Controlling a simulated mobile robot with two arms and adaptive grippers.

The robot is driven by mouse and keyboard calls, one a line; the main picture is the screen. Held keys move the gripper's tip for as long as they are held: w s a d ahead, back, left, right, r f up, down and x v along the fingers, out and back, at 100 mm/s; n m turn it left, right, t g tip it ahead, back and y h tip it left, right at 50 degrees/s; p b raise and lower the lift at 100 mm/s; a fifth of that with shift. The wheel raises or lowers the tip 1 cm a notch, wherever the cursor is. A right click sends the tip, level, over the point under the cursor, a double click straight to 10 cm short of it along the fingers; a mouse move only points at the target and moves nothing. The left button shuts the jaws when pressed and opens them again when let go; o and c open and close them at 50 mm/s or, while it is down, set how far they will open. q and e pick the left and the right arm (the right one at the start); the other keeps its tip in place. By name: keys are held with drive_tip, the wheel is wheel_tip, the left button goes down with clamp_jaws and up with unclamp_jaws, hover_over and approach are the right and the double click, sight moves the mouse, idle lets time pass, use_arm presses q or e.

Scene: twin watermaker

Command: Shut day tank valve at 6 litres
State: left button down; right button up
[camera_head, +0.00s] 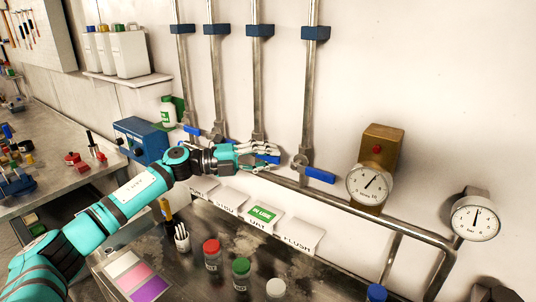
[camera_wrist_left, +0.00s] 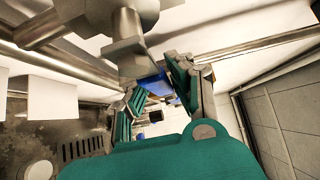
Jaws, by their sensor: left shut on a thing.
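My left gripper (camera_head: 268,155) reaches in from the left to the third pipe's valve and is shut on its blue handle (camera_head: 262,158). In the left wrist view the blue handle (camera_wrist_left: 155,87) shows between the fingers (camera_wrist_left: 152,100), under a grey valve body (camera_wrist_left: 128,45). The fingers hide most of the handle. Below is a label plate with a green tag (camera_head: 262,214); its lettering seems to read DAY. A brass box with a round dial (camera_head: 369,186) is at right; its needle points to the upper right, but its numbers are too small to read surely. My right gripper is not in view.
Another blue valve handle (camera_head: 319,175) sits close to the right, and one (camera_head: 192,129) to the left. A pressure gauge (camera_head: 476,218) is at far right. Bottles with red (camera_head: 212,257) and green (camera_head: 241,272) caps stand on the bench below.

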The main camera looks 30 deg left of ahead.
use_arm(q)
drive_tip(key=shift+f, duration=0.1)
drive_tip(key=c, duration=1.2)
unclamp_jaws()
drive_tip(key=shift+o, duration=0.2)
drive_tip(key=v, duration=1.2)
